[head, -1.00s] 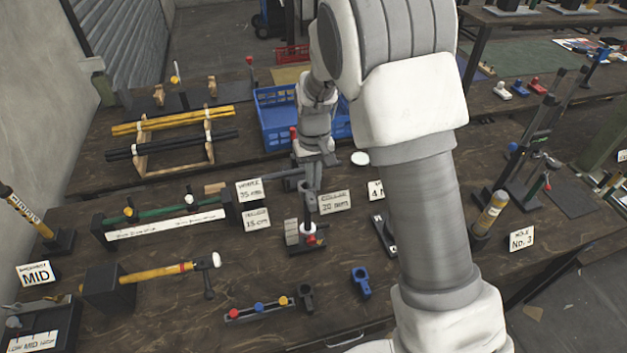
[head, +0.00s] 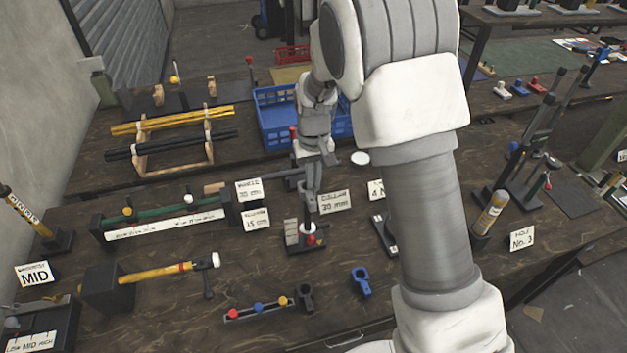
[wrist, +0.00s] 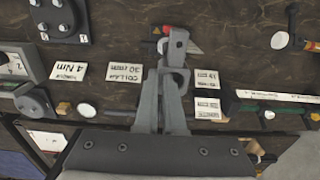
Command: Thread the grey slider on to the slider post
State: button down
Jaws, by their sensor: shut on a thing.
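My gripper (wrist: 165,112) is shut on the grey slider (wrist: 177,62), a small piece with a round hole, which sticks out beyond the fingertips in the wrist view. In the head view my gripper (head: 312,184) is over the back of the slider post's stand, and the slider there is hard to tell from the fingers. The dark upright slider post (head: 307,213) rises from a black base with a red ball and a white part. The slider is close to the post's top; I cannot tell whether the post is in its hole. In the wrist view the slider covers most of the stand.
A black slider (head: 305,296) and a blue slider (head: 361,282) lie on the table in front. Label cards (head: 334,201) stand beside the post. A green rod on a long stand (head: 165,224) is at left, a blue crate (head: 272,118) behind.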

jog(key=shift+f+b, duration=0.7)
jog(key=shift+f, duration=0.3)
jog(key=c, duration=0.9)
grip_release()
jog(key=shift+c, duration=0.2)
notch_tip(320, 180, up, 18)
jog(key=shift+f, duration=0.25)
